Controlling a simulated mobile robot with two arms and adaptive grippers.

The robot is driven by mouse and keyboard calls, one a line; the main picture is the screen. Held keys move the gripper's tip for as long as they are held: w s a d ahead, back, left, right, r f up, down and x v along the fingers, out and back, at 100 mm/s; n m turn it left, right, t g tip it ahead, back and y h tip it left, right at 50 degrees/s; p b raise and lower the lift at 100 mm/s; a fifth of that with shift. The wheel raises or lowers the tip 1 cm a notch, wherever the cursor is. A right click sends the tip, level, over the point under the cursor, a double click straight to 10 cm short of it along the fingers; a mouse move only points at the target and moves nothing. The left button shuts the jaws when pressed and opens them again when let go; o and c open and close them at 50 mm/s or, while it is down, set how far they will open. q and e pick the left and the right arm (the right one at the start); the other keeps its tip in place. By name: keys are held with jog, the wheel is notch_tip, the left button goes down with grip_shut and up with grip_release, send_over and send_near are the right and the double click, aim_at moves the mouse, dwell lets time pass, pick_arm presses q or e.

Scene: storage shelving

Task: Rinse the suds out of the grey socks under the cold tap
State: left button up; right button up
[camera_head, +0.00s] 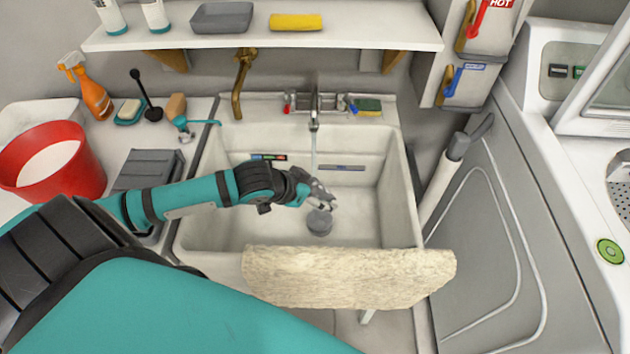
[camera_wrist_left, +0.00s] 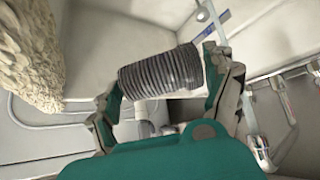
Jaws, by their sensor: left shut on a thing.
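The grey socks (camera_head: 319,222) look like a ribbed grey roll in my left gripper (camera_head: 322,203), low inside the white sink (camera_head: 240,235). In the left wrist view the roll (camera_wrist_left: 160,68) lies crosswise between the two fingers of my left gripper (camera_wrist_left: 165,85), which is shut on it. I cannot make out suds on it. The tap (camera_head: 314,122) stands at the sink's back wall. A thin pale stream runs down from its spout toward the gripper; whether it meets the socks is not clear. My right gripper is out of view.
A pale, shaggy slab (camera_head: 350,278) spans the sink's front edge. A red bucket (camera_head: 52,162), an orange spray bottle (camera_head: 88,88) and a grey box (camera_head: 150,170) stand left. A shelf (camera_head: 265,38) hangs above. A washing machine (camera_head: 520,220) stands right. The sink's right side is free.

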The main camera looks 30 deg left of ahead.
pick_arm(q)
jog(key=w+a+f+b, duration=0.2)
jog(key=w+a+b, duration=0.3)
jog(key=w, duration=0.5)
dwell(0.4)
jog(key=shift+a+f, duration=0.1)
dwell(0.3)
jog(key=shift+w+d+p, duration=0.3)
jog(key=shift+d+p, duration=0.25)
